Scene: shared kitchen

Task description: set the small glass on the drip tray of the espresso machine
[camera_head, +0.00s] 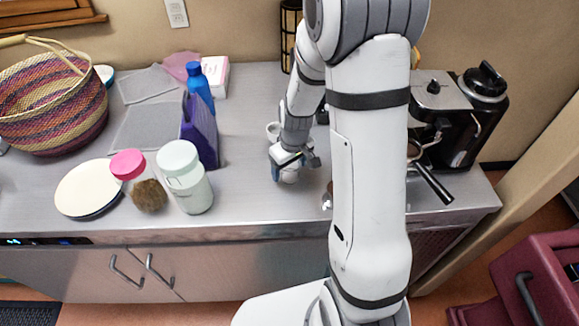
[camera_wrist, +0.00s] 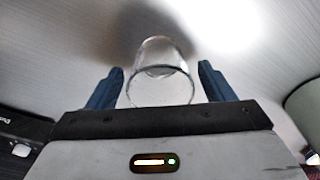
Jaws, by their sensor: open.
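The small clear glass (camera_wrist: 160,88) stands on the steel counter in the wrist view, between the two dark blue fingers of my gripper (camera_wrist: 160,84). The fingers are open, with a gap on each side of the glass. In the head view my gripper (camera_head: 292,168) is low over the middle of the counter, and the glass there is mostly hidden by it. The espresso machine (camera_head: 462,118) stands at the right end of the counter, partly behind my arm. Its portafilter handle (camera_head: 432,184) sticks out toward the front. The drip tray is hidden by my arm.
A plate (camera_head: 80,190) and a woven basket (camera_head: 45,105) are far left.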

